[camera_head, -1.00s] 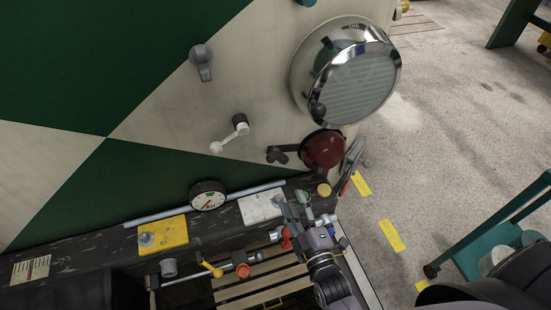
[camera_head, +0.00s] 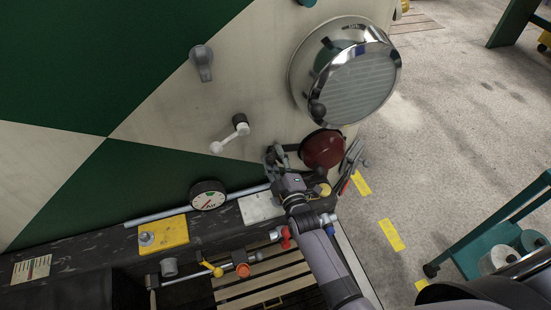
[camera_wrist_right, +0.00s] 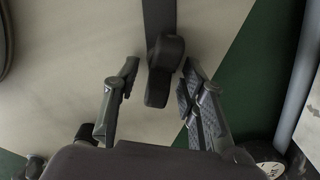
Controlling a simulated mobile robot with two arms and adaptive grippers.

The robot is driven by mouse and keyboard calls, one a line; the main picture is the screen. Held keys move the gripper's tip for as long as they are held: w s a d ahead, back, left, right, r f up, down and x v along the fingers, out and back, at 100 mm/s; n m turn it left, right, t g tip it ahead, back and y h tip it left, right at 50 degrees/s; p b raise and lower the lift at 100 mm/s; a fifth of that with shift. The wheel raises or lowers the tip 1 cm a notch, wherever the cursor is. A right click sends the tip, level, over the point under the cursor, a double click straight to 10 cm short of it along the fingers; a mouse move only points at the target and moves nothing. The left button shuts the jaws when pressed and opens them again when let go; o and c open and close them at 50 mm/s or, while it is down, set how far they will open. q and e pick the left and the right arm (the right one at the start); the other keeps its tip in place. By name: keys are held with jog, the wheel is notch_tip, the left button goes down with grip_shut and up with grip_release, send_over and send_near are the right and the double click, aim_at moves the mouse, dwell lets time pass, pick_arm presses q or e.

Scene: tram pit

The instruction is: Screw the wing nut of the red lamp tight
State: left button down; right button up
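The red lamp (camera_head: 323,149) is a round dark-red lamp on the cream-and-green panel, just below the large chrome headlamp (camera_head: 345,75). The wing nut (camera_wrist_right: 165,68), a dark grey two-lobed piece, sits on a dark bracket (camera_wrist_right: 159,15) in the right wrist view. In the head view it is largely hidden by my right gripper (camera_head: 279,161), left of the lamp. My right gripper is open, with one finger on each side of the wing nut in the wrist view. Gaps show beside the nut, so the fingers do not appear closed on it. My left gripper is not in view.
A white crank handle (camera_head: 231,135) and a grey lever (camera_head: 202,63) stick out from the panel. Below are a round gauge (camera_head: 207,195), a yellow plate (camera_head: 163,236) and a valve with a red handle (camera_head: 286,238). The floor at right is mostly clear, with a teal cart (camera_head: 480,255).

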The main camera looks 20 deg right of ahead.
jog(key=shift+c, duration=0.4)
grip_shut()
